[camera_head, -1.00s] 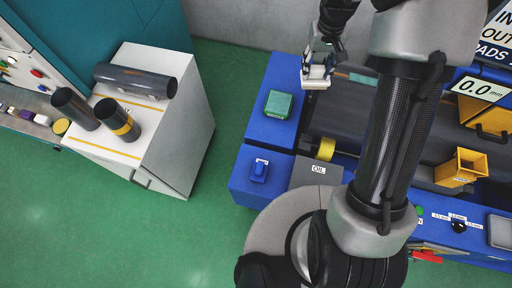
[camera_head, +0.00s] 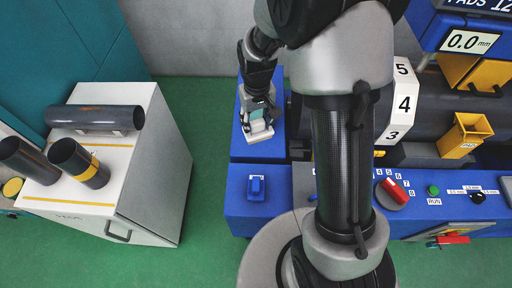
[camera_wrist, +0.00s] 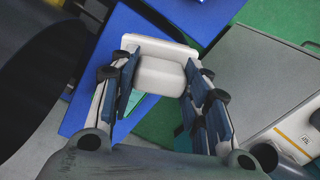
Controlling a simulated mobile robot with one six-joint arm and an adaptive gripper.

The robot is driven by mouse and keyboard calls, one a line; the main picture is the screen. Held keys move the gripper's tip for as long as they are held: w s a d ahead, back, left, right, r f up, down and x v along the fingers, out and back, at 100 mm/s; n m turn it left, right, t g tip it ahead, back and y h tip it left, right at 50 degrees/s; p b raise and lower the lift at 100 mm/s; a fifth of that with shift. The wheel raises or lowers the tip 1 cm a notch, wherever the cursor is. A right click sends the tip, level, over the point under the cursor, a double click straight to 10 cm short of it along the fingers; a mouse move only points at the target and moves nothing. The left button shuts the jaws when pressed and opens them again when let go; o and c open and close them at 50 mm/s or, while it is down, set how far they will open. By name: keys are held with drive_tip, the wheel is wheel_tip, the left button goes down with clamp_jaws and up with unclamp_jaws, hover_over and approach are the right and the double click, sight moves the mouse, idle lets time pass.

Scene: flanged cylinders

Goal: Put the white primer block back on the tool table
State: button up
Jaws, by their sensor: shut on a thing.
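The white primer block (camera_wrist: 160,76) is between the two fingers of my gripper (camera_wrist: 158,88) in the wrist view. The gripper is shut on it, and the block has a wider white plate at its far end. In the head view, my gripper (camera_head: 258,118) hangs over the blue surface (camera_head: 238,148) left of my arm, with the white block (camera_head: 260,136) at its tip. I cannot tell from the head view how far the block is above that surface. The wrist view shows blue surface below and beside the block.
A white cabinet (camera_head: 150,165) at left carries a dark lying cylinder (camera_head: 95,118) and upright dark cylinders (camera_head: 80,163). A blue switch (camera_head: 256,187) sits on the blue surface nearer me. A red knob (camera_head: 393,192) and a yellow bin (camera_head: 464,136) are at right. Green floor lies between.

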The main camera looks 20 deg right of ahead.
wheel_tip(320, 180, down, 13)
drive_tip(key=shift+r+b, duration=0.2)
drive_tip(key=shift+b, duration=1.05)
drive_tip(key=shift+f, duration=0.2)
drive_tip(key=o, duration=0.9)
drive_tip(key=shift+o, duration=0.2)
drive_tip(key=shift+r, duration=0.1)
wheel_tip(320, 180, up, 12)
drive_tip(key=p, duration=0.2)
drive_tip(key=shift+p, duration=0.35)
wheel_tip(320, 180, up, 10)
drive_tip(key=s+t, duration=0.1)
drive_tip(key=s, duration=0.2)
drive_tip(key=s+r+t, duration=0.1)
drive_tip(key=s+r, duration=0.5)
drive_tip(key=s, duration=0.3)
drive_tip(key=s+r+m+t, duration=0.1)
drive_tip(key=s+r+t, duration=0.1)
drive_tip(key=s+r, duration=0.4)
drive_tip(key=s, duration=0.3)
drive_tip(key=shift+s+d+r+t, duration=0.2)
drive_tip(key=shift+d+r+t, duration=0.1)
drive_tip(key=shift+r, duration=0.1)
